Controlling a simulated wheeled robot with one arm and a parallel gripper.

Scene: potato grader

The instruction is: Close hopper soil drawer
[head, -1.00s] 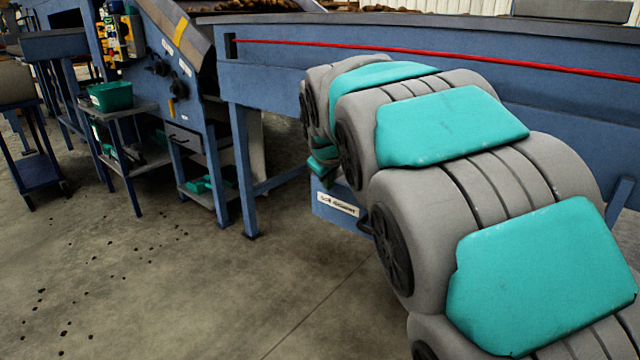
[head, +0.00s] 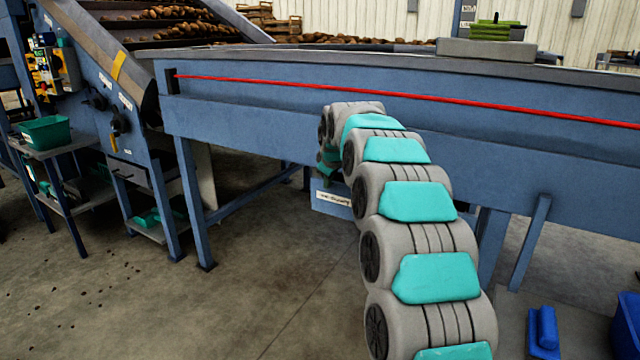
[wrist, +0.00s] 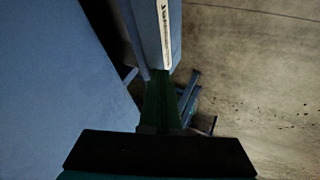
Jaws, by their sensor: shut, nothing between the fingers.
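The soil drawer (head: 331,201) is a blue box with a white label on its front, under the long blue hopper (head: 230,122). It stands out below the hopper's lower edge, and my arm hides its right part. How far out it is I cannot tell. In the wrist view the drawer (wrist: 150,28) is at the top centre, its label seen edge-on. My gripper (wrist: 164,74) is shut and empty, its dark green fingers reaching up to the drawer. Whether they touch it I cannot tell. In the head view the gripper (head: 326,172) is small and partly hidden by my wrist.
Blue hopper legs (head: 194,205) stand left of the drawer. A side table with a green bin (head: 45,133) is at far left. Blue objects (head: 543,330) lie at lower right. The concrete floor in front of the drawer is clear.

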